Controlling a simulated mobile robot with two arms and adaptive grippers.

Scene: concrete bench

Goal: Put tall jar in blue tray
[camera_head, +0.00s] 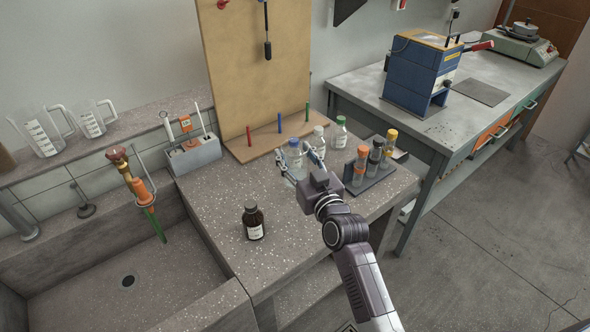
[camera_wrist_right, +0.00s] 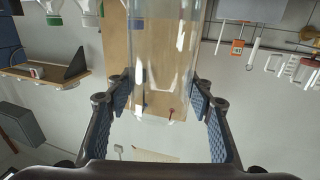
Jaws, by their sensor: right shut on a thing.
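A tall clear glass jar (camera_wrist_right: 160,75) stands between the two fingers of my right gripper in the right wrist view, which shows the scene upside down. My right gripper (camera_head: 303,163) is shut on this jar, over the back part of the speckled bench; the wrist view shows its blue padded fingers (camera_wrist_right: 165,112) on both sides of the glass. In the head view the jar is hard to make out against a blue-capped bottle (camera_head: 294,146) and my gripper. I cannot make out a clearly blue tray in either view. My left gripper is not in view.
A brown bottle (camera_head: 254,224) stands at the front of the bench. A dark rack (camera_head: 378,182) with several capped tubes is right of my gripper. White-capped (camera_head: 318,132) and green-capped (camera_head: 340,128) bottles stand behind. A sink (camera_head: 165,285) is at left.

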